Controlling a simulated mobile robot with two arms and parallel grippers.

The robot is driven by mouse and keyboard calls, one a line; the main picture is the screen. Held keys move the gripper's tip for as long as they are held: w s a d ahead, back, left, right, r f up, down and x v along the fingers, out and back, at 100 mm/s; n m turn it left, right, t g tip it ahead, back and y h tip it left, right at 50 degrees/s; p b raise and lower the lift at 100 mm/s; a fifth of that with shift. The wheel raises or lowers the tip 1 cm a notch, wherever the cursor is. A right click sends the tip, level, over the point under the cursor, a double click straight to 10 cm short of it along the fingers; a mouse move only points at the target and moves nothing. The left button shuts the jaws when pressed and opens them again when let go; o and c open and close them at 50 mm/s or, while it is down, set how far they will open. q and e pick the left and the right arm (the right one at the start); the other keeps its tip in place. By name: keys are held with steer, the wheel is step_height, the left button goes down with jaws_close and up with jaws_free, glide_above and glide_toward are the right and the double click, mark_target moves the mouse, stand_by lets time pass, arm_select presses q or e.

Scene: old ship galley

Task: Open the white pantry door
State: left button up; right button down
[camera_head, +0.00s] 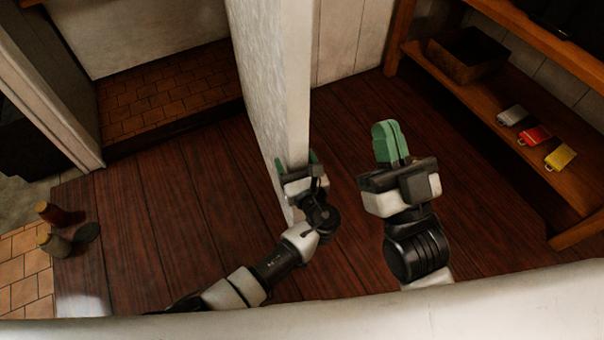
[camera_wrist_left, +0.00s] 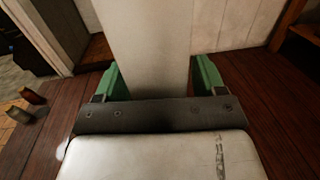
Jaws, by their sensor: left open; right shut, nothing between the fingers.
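The white pantry door (camera_head: 262,75) stands edge-on to me in the head view, swung out from the doorway on its left. My left gripper (camera_head: 296,162) is at the door's near edge, with its green fingers spread on either side of it. In the left wrist view the door (camera_wrist_left: 150,40) rises between the open fingers of the left gripper (camera_wrist_left: 160,78). Small gaps seem to show beside the door; contact is unclear. My right gripper (camera_head: 391,143) is shut and empty, right of the door and apart from it. No door handle shows.
The doorway at left opens on a brown tiled floor (camera_head: 165,95). Several bottles or jars (camera_head: 58,215) stand on the floor at far left. At right, a wooden shelf (camera_head: 490,85) holds a dark box (camera_head: 466,54) and small grey, red and yellow packets. Bare plank floor lies between.

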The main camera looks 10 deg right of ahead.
arm_select(q)
steer(key=shift+s+d, duration=0.1)
steer(key=shift+s, duration=0.4)
steer(key=p+v, duration=0.2)
steer(key=v, duration=0.7)
steer(key=shift+s, duration=0.2)
arm_select(e)
step_height(320, 180, down, 7)
steer(key=w+g+h, duration=0.2)
steer(key=g, duration=0.5)
steer(key=shift+w+d, duration=0.2)
steer(key=shift+d, duration=0.15)
steer(key=shift+f, duration=0.1)
